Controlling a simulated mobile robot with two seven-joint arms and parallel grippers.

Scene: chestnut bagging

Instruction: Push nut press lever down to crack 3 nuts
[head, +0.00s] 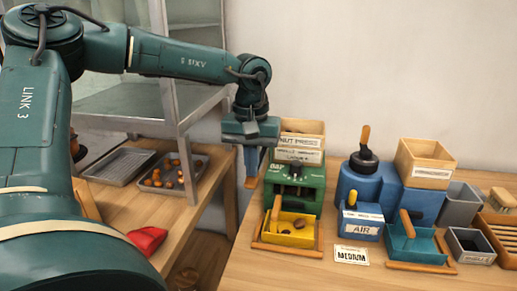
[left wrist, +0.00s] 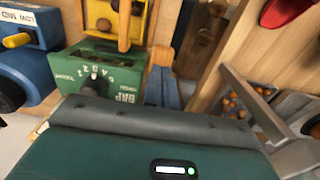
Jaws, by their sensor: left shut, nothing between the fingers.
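The green nut press (head: 312,184) stands at the left end of the table, with a wooden hopper (head: 310,129) on top. It also shows at the left of the left wrist view (left wrist: 72,72). A yellow tray (head: 296,238) with brown nuts sits at its front, with a wooden handle (head: 277,209) standing up at its left. I cannot tell which part is the press lever. My left gripper (head: 254,178) is shut and empty, pointing down just left of the press. Its blue fingers (left wrist: 162,88) show in the left wrist view. My right gripper is out of view.
Right of the press stand a blue machine (head: 364,187) labelled AIR, a teal tray (head: 411,246) and grey bins (head: 459,203). A MEDIUM card (head: 351,255) lies in front. On the left side table are a tray of nuts (head: 196,189) and a red object (head: 148,240).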

